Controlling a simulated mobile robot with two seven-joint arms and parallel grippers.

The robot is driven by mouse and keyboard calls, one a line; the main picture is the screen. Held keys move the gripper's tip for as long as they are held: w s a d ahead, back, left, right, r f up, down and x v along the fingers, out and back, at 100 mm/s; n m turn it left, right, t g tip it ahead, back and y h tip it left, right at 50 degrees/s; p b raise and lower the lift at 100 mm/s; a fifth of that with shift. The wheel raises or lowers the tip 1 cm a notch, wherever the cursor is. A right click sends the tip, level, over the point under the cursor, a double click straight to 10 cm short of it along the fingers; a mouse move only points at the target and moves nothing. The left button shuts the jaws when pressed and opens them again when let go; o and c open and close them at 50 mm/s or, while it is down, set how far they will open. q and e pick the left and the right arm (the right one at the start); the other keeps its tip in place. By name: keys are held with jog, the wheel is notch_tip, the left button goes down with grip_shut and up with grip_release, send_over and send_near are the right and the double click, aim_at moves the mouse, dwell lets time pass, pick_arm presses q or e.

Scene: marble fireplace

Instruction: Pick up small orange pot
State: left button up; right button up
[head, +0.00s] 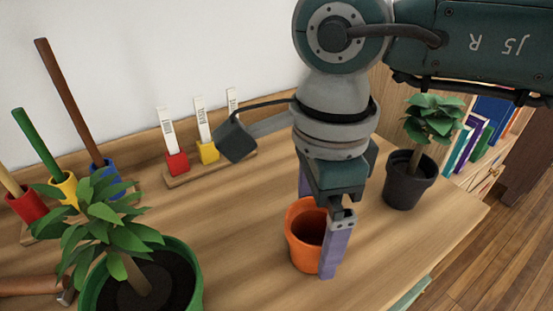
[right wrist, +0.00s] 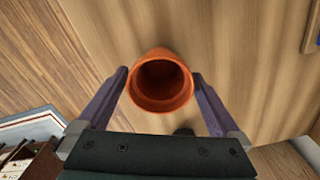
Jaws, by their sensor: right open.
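The small orange pot (head: 297,250) stands upright and empty on the wooden table, right of centre in the head view. My right gripper (head: 317,234) points down at it with its two purple fingers apart. One finger is in front of the pot's right side, and the other is partly hidden behind my gripper body. In the right wrist view the pot (right wrist: 160,102) lies between the fingertips of my right gripper (right wrist: 160,76), with a narrow gap on each side. The fingers are not closed on it. My left gripper is out of view.
A black pot with a plant (head: 406,186) stands right of my gripper. A green pot with a plant (head: 186,280) is at the front left. Coloured blocks with white tags (head: 208,152) stand at the back. The table edge (head: 440,254) is to the right.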

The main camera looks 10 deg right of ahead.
jog(key=c, duration=1.1)
jog(key=shift+r, duration=0.1)
